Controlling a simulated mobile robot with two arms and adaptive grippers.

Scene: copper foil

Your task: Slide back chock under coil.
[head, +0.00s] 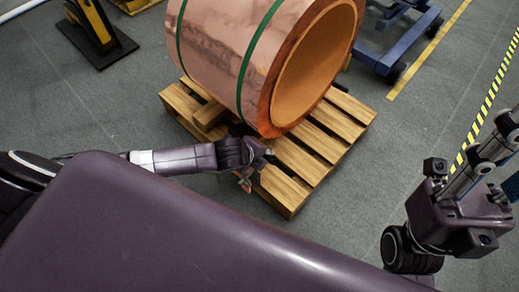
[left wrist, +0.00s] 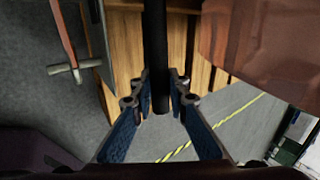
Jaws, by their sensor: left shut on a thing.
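A large copper coil (head: 235,50) with green straps lies on its side on a wooden pallet (head: 318,140). A wooden chock (head: 209,113) sits on the pallet at the coil's lower left. My left gripper (head: 258,158) is at the pallet's near edge, below the coil. In the left wrist view its blue fingers (left wrist: 160,100) are shut on a dark upright bar (left wrist: 156,50). Wood (left wrist: 125,40) shows behind the bar; I cannot tell whether the bar is fixed to the chock. The coil also shows in the left wrist view (left wrist: 265,40). My right gripper is out of view.
A blue wheeled frame (head: 400,45) stands behind the coil at the right. A yellow and black stand (head: 95,30) is at the top left. A yellow floor line (head: 425,55) and a striped line (head: 490,95) run at the right.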

